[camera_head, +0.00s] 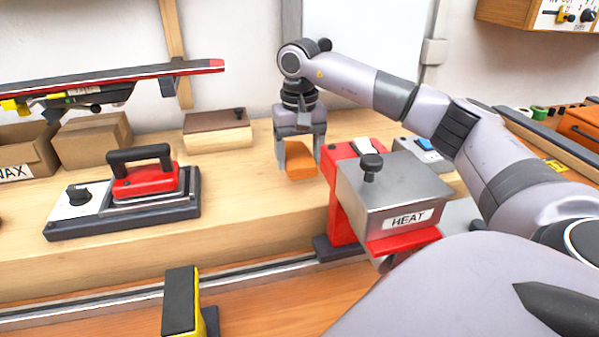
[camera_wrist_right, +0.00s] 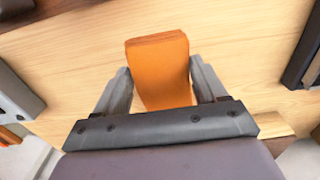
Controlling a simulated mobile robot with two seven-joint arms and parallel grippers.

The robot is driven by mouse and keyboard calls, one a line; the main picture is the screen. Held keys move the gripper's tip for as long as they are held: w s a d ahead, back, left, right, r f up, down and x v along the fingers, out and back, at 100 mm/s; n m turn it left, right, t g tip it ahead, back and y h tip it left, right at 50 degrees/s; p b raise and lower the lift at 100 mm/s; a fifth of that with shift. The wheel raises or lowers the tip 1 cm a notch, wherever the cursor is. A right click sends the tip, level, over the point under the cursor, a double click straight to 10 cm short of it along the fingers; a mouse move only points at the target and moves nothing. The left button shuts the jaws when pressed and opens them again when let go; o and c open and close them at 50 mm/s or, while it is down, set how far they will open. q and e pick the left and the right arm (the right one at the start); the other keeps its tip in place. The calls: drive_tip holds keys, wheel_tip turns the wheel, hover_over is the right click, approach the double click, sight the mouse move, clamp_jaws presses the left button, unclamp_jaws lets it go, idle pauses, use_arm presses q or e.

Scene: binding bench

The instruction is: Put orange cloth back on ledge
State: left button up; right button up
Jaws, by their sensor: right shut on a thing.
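The orange cloth (camera_head: 299,161) is a folded block between the fingers of my right gripper (camera_head: 298,158), at the wooden ledge (camera_head: 245,205) left of the red and grey heat unit. In the right wrist view the cloth (camera_wrist_right: 160,70) sits between both fingers of the gripper (camera_wrist_right: 160,85), with the pale wood of the ledge (camera_wrist_right: 80,60) behind it. My right gripper is shut on the cloth. I cannot tell whether the cloth touches the wood. My left gripper is not in view.
The heat unit (camera_head: 395,185) stands close to the right of the gripper. A brown-topped wooden block (camera_head: 216,130) lies behind, near cardboard boxes (camera_head: 92,140). The ledge between iron and heat unit is clear.

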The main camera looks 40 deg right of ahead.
sight(300, 185)
drive_tip(key=shift+f, duration=2.2)
drive_tip(key=shift+f, duration=0.1)
drive_tip(key=o, duration=1.1)
drive_tip(key=shift+r, duration=0.2)
wheel_tip(300, 185, up, 12)
drive_tip(key=shift+f, duration=0.1)
